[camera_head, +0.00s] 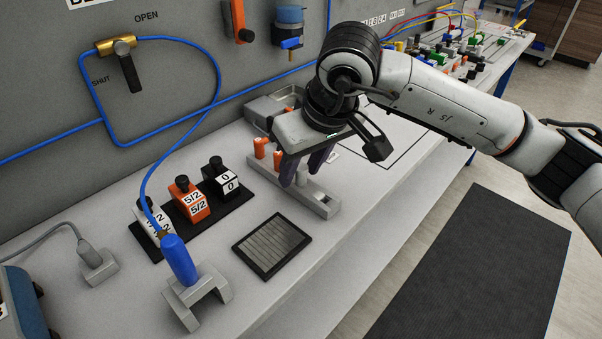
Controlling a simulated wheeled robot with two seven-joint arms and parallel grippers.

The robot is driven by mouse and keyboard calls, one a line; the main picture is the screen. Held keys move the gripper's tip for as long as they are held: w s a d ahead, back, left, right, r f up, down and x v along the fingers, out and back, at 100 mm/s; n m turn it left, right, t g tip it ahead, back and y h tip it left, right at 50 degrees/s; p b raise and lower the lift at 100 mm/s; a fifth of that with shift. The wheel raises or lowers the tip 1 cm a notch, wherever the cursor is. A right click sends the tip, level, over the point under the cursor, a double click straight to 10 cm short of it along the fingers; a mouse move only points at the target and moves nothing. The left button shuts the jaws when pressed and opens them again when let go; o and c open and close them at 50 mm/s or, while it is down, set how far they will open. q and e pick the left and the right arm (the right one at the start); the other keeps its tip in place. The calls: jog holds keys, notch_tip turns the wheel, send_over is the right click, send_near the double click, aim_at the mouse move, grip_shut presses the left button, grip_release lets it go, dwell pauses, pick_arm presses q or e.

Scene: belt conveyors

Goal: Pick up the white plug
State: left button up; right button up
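My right gripper (303,170) points down over a grey rack (322,205) on the bench, its dark fingertips low beside the rack's pegs. A small pale peg (302,178), possibly the white plug, shows at the fingertips, mostly hidden by them. I cannot tell whether the fingers grip it or only stand around it. Orange plugs (259,148) stand upright in the same rack, just left of the gripper. My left gripper is not in view.
Labelled white, orange (188,200) and black blocks stand on a black strip left of the rack. A blue plug-like part (179,260) with a blue hose sits in a grey holder. A dark ribbed pad (272,246) lies in front. A metal tray (277,104) is behind the gripper.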

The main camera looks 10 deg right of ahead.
grip_shut()
jog(key=shift+r, duration=0.1)
